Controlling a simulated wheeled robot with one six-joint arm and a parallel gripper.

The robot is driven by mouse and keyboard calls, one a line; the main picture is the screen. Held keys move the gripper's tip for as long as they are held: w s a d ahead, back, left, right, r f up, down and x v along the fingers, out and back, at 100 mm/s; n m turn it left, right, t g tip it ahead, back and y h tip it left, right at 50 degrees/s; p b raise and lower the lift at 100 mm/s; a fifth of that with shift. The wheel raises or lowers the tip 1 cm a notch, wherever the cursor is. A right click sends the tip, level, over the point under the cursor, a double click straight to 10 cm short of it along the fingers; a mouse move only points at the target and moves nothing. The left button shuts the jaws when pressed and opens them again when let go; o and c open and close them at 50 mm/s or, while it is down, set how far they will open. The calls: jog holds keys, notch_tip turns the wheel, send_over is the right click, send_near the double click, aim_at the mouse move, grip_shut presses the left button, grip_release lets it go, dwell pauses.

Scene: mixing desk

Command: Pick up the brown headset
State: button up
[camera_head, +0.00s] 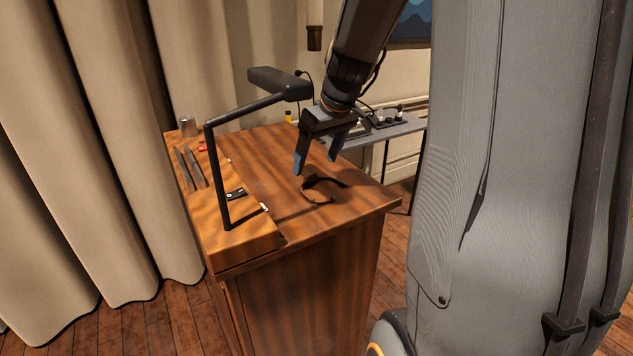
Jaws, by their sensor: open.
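A dark brown headset (324,181) lies on the wooden desk (262,172), near its right front part. It looks like a thin curved band, and its details are too small to tell. My gripper (315,165) points down above the headset, with its two blue-tipped fingers apart. Nothing shows between the fingers. The fingertips appear a little above and behind the headset; whether they touch it cannot be told from this view.
A black desk lamp (219,170) with a long arm stands on the raised left ledge, its head reaching toward my arm. A grey side table (385,129) with equipment stands behind.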

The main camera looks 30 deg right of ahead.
aim_at(312, 176)
jog(key=shift+p+x, duration=0.7)
jog(key=shift+x, duration=1.55)
jog(key=shift+s, duration=0.15)
jog(key=c, duration=1.7)
